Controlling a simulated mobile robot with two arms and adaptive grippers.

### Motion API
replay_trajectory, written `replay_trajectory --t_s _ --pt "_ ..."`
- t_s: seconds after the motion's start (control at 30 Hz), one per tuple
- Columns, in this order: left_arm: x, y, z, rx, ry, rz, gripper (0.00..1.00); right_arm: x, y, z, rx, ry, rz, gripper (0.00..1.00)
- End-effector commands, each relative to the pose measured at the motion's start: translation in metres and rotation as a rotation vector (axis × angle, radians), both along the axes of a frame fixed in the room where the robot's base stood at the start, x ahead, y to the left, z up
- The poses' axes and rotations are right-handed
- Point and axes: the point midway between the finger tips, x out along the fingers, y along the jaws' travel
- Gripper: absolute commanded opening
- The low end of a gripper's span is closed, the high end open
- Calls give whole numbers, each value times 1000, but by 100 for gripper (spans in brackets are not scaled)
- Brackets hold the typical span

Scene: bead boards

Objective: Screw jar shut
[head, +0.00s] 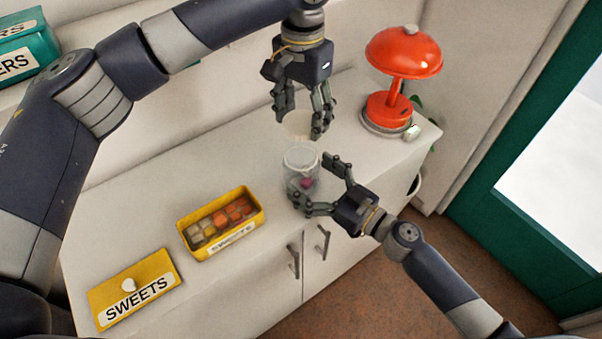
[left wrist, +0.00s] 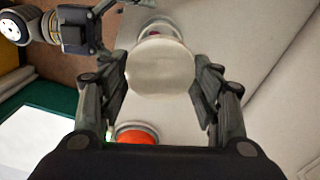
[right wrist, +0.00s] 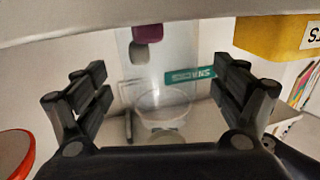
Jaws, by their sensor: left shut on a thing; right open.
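A clear glass jar (head: 301,160) stands on the white cabinet top with a purple-pink sweet low inside. It shows in the right wrist view (right wrist: 160,75), and partly behind the lid in the left wrist view (left wrist: 152,24). My left gripper (head: 304,127) is shut on a pale round lid (head: 297,124), also in the left wrist view (left wrist: 160,68), and holds it above the jar's mouth, apart from it. My right gripper (head: 309,182) is open, with its fingers on either side of the jar; it cannot be told whether they touch it.
A yellow box (head: 222,248) of sweets stands left of the jar; its SWEETS lid (head: 105,304) lies further left. A red lamp (head: 402,55) stands at the right end. A teal box (head: 38,42) sits at upper left. The cabinet front edge is close to the jar.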

Motion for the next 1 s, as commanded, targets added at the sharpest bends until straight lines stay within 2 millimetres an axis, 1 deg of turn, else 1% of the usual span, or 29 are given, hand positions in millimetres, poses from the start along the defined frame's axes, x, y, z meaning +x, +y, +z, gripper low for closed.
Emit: replay_trajectory --t_s 0.1,0.23,0.4,0.63,0.67,0.7,0.77,0.8,0.87,0.9,0.93,0.97,1.0 --pt "0 0 0 0 0 0 51 11 12 1 1 -2 0 89" --pt "0 0 0 0 0 0 51 18 20 0 0 -1 1 89" --pt "0 0 0 0 0 0 51 21 24 0 0 0 0 89" --pt "0 0 0 0 0 0 51 21 24 0 0 0 0 89" --pt "0 0 0 0 0 0 51 21 24 0 0 0 0 87" --pt "0 0 0 0 0 0 51 21 24 0 0 0 0 78" --pt "0 0 0 0 0 0 51 21 24 0 0 0 0 64" --pt "0 0 0 0 0 0 51 21 24 0 0 0 0 55" --pt "0 0 0 0 0 0 51 21 24 0 -1 -1 0 42" --pt "0 0 0 0 0 0 51 21 24 0 -1 -1 0 32" --pt "0 0 0 0 0 0 51 21 24 0 0 0 0 26" --pt "0 0 0 0 0 0 51 21 24 0 0 0 0 22" --pt "0 0 0 0 0 0 51 21 24 0 0 0 0 22"
